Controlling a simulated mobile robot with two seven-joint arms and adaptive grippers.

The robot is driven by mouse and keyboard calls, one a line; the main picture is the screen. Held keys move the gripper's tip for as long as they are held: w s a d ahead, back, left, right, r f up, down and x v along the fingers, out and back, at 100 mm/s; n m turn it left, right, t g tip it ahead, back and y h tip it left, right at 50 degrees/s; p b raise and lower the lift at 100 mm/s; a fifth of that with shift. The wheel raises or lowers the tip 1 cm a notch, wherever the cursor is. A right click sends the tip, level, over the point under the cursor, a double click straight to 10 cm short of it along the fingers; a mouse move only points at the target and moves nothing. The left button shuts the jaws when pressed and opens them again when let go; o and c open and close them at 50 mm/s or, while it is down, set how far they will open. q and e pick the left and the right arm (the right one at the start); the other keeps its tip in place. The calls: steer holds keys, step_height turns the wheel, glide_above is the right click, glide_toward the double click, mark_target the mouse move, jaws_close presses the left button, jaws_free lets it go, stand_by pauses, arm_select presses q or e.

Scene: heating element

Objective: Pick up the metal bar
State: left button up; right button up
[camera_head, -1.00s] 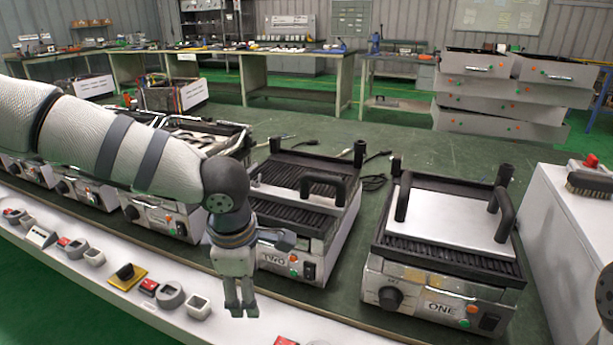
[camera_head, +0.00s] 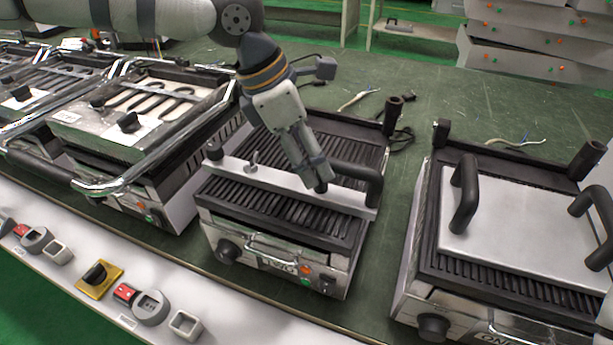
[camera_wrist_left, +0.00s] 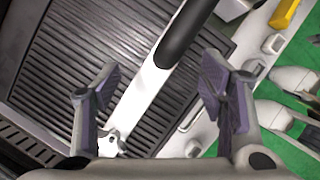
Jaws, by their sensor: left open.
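The metal bar (camera_head: 270,181) is a flat pale strip lying across the black ribbed plate of the middle grill (camera_head: 290,221). A black handle (camera_head: 357,174) stands at its right end and a small metal knob (camera_head: 252,161) near its left end. My left gripper (camera_head: 318,182) points down just over the bar, left of the handle. In the left wrist view the bar (camera_wrist_left: 140,100) runs diagonally between the spread, empty fingers of my left gripper (camera_wrist_left: 163,82), with the black handle (camera_wrist_left: 183,32) ahead of them. Whether a finger touches the bar is unclear. My right gripper is out of view.
A grill with a flat steel plate and two black handles (camera_head: 510,215) stands to the right. A grill with a metal lid and tubular handle (camera_head: 140,110) stands close on the left. A white ledge (camera_head: 225,325) with switches runs along the front.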

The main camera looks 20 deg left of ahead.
mark_target(319, 176)
arm_select(q)
steer(key=x, duration=0.5)
steer(key=shift+w+f, duration=0.1)
steer(key=shift+f, duration=0.25)
jaws_close()
